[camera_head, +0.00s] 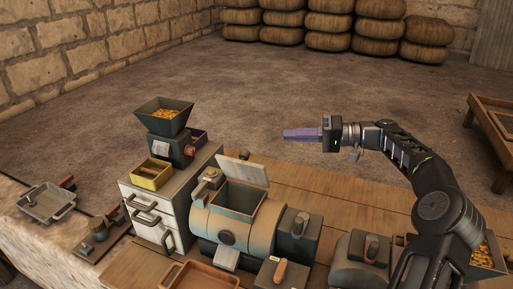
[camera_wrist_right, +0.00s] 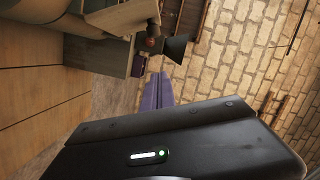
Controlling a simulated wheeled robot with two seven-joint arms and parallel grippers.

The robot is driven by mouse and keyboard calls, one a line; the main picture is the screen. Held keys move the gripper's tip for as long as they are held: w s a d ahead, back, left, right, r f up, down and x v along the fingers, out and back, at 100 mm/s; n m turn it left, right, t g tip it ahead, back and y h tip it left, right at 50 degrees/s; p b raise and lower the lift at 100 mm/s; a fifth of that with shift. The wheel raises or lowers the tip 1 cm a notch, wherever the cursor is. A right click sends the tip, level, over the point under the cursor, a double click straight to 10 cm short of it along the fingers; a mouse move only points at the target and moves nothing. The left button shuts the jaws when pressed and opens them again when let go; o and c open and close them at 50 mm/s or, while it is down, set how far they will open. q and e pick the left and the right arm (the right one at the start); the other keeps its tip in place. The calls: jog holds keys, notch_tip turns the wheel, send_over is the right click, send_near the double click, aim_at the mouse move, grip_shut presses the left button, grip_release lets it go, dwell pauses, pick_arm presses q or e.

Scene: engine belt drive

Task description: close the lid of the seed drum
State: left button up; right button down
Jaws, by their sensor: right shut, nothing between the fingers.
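The seed drum (camera_head: 262,226) is a beige horizontal cylinder on the wooden table, with a square, dark-rimmed opening on top. Its pale flat lid (camera_head: 242,170) stands raised at the far side of the opening, so the drum is open. My right gripper (camera_head: 287,134) reaches in from the right, with purple fingers pointing left. It is beyond and to the right of the lid, higher in the picture and apart from it. The fingers are shut and empty; they also show in the right wrist view (camera_wrist_right: 158,90). My left gripper is out of view.
A hopper of yellow grain (camera_head: 165,113) stands on a drawer cabinet (camera_head: 165,205) left of the drum. A box with a handle (camera_head: 299,232) adjoins the drum's right. A wooden tray (camera_head: 205,277) lies in front.

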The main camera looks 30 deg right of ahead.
aim_at(246, 166)
jog(key=w+a+f+p, duration=0.2)
jog(key=a, duration=0.8)
jog(key=shift+w+f, duration=0.3)
jog(key=shift+w, duration=0.05)
